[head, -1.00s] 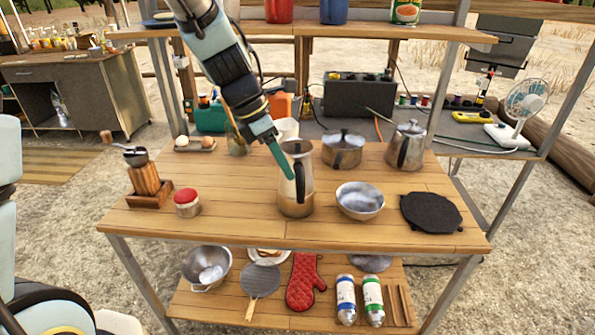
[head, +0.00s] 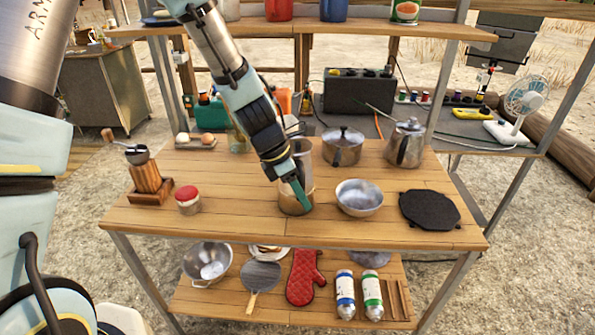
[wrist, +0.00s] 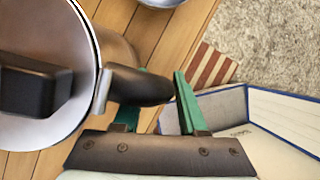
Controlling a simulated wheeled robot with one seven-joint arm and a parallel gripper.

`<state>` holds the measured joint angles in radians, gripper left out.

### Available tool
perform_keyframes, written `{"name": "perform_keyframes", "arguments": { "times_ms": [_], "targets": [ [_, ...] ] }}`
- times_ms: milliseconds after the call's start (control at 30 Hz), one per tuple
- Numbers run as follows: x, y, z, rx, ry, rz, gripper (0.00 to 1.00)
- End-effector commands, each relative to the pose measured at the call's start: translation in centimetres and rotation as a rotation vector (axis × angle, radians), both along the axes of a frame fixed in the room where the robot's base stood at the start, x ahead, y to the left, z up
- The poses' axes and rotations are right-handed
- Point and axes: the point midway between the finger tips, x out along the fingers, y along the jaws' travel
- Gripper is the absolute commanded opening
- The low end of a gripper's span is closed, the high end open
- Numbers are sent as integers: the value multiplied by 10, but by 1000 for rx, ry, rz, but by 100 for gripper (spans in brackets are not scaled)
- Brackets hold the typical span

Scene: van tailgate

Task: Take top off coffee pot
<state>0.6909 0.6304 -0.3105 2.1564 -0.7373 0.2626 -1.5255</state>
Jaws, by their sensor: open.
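The tall metal coffee pot (head: 287,199) stands upright on the wooden table, partly hidden behind my gripper (head: 301,196). In the wrist view, its round lid (wrist: 30,128) with a black knob (wrist: 35,87) is on the pot at the left. The dark handle (wrist: 140,86) sticks out to the right. My gripper (wrist: 158,98) is open, its green fingers pointing down by the handle. The left finger passes partly beneath the handle, near the pot, and the right finger is just beyond its outer end. Whether either touches is unclear.
A lidded saucepan (head: 343,150) and a spouted kettle (head: 407,147) stand behind to the right. A red-lidded jar (head: 188,202) and a grinder (head: 147,180) stand left. The table front is clear.

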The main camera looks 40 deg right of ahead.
Motion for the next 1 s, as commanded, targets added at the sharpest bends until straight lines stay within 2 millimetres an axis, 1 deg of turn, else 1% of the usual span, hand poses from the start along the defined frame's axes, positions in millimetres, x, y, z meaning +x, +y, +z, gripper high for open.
{"name": "perform_keyframes", "arguments": {
  "times_ms": [133,167,500,1000],
  "targets": [
    [0,0,0,0,-1,0,41],
    [0,0,0,0,-1,0,39],
    [0,0,0,0,-1,0,1],
    [0,0,1,0,-1,-1,0]
  ]
}}
